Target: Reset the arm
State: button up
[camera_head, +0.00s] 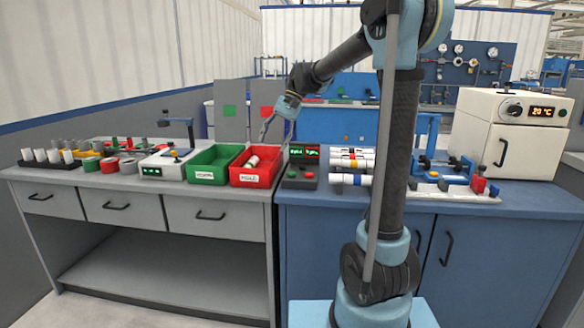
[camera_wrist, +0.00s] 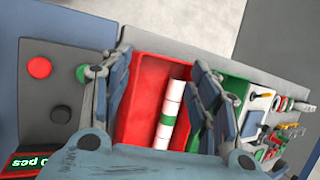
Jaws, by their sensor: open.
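My gripper (camera_head: 279,128) hangs above the right part of the red bin (camera_head: 277,176) in the head view. In the wrist view its two fingers stand apart, with the gripper (camera_wrist: 160,85) open and nothing between the fingertips. A white pipe with a green band (camera_wrist: 168,118) lies inside the red bin in the wrist view; it also shows in the bin as a pale pipe (camera_head: 252,161) in the head view. The fingers do not touch it. My arm rises from the base at the centre right and reaches left over the benches.
A green bin (camera_head: 205,177) stands left of the red one. A control box with buttons (camera_head: 300,175) stands to its right, then several white pipes (camera_head: 352,179) on a rack. A white oven (camera_head: 515,130) stands at the right. Several coloured parts and a scale (camera_head: 165,166) fill the left bench.

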jog(key=s+d+f+t+h, duration=0.2)
jog(key=s+d+f+t, duration=0.1)
jog(key=s+d+f, duration=0.8)
jog(key=s+d+f+t+h, duration=0.2)
jog(key=s+d+f+h, duration=0.1)
jog(key=s+d+f, duration=0.7)
jog(key=s+d, duration=0.4)
jog(key=s, duration=0.2)
jog(key=shift+s+d+f+n+t, duration=0.15)
jog(key=shift+d+f+n+t, duration=0.2)
jog(key=shift+f+n+t, duration=0.05)
